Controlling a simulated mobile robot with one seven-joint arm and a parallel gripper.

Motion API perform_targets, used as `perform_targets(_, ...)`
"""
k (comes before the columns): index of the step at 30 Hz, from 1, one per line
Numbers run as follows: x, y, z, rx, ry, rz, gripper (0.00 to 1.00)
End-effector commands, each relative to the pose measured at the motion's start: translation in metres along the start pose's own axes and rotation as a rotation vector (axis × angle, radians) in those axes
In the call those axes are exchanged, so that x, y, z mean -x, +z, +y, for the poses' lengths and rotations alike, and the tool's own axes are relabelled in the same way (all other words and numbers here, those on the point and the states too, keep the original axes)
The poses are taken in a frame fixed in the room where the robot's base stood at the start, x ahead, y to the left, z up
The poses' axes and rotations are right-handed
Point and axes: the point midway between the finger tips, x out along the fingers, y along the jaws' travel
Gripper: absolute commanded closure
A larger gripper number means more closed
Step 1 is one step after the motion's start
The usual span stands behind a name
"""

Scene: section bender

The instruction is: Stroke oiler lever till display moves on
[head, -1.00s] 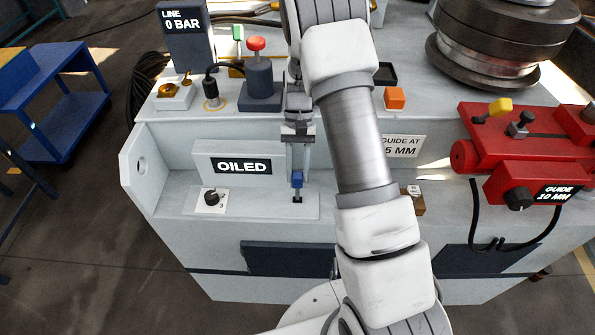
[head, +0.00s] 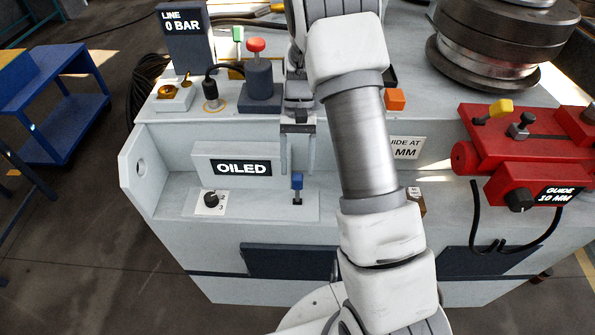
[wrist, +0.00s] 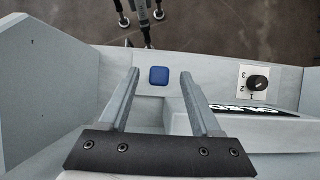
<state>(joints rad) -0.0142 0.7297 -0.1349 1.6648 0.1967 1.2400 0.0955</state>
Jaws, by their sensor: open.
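The oiler display (head: 241,168) reads OILED on a pale box at the front of the machine. The blue-capped oiler lever (head: 297,181) stands on the ledge to its right. My gripper (head: 297,168) is open and empty, with its two fingers above and behind the lever in the head view. In the wrist view the blue lever cap (wrist: 159,75) shows between the open fingertips (wrist: 160,72), apart from both. The lever's shaft is hidden under its cap there.
A rotary knob (head: 210,200) marked with numbers sits left of the lever. A red-topped button post (head: 257,75) stands behind. The red guide unit (head: 530,140) is at the right.

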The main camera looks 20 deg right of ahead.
Motion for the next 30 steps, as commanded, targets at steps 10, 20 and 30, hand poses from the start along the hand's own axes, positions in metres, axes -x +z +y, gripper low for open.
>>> perform_targets(10,0.034,0.037,0.068,-0.004,-0.002,0.003,0.35)
perform_targets(20,0.051,0.058,0.109,-0.001,0.0,0.001,0.35)
perform_targets(30,0.053,0.061,0.114,0.0,0.0,0.0,0.35)
